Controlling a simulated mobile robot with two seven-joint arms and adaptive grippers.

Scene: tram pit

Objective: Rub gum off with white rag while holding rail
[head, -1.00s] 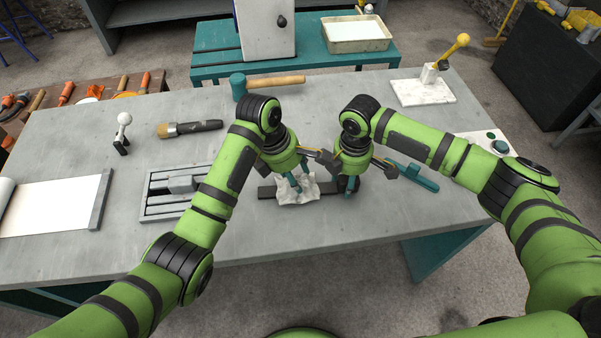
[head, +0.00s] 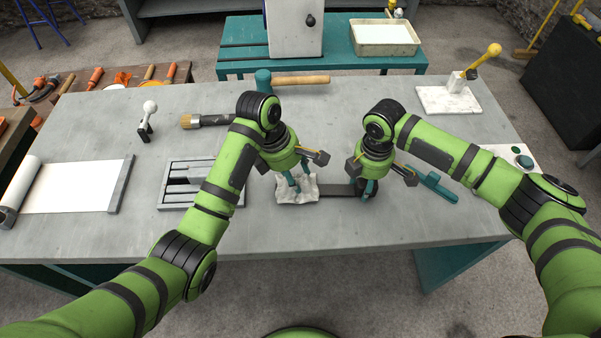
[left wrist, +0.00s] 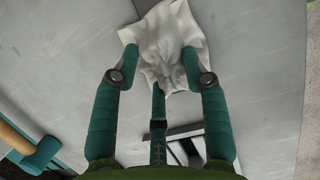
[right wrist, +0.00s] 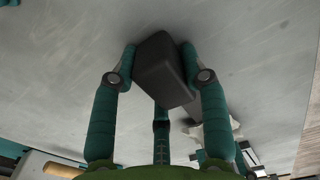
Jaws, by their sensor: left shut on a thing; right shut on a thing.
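The white rag (head: 297,191) lies crumpled over the left end of the dark rail (head: 338,190) on the grey bench. My left gripper (head: 298,186) points down and is shut on the rag. In the left wrist view the rag (left wrist: 163,40) is bunched between the fingers. My right gripper (head: 364,190) is shut on the right end of the rail. In the right wrist view the rail's dark end (right wrist: 160,68) sits between the fingers, with a bit of the rag (right wrist: 213,138) beyond. I see no gum; the rag and grippers cover parts of the rail.
A grey slotted vise (head: 176,196) is left of the rag. A brush (head: 205,121) and a hammer (head: 300,80) lie behind my left arm. A teal tool (head: 432,185) lies right of my right gripper. The front of the bench is clear.

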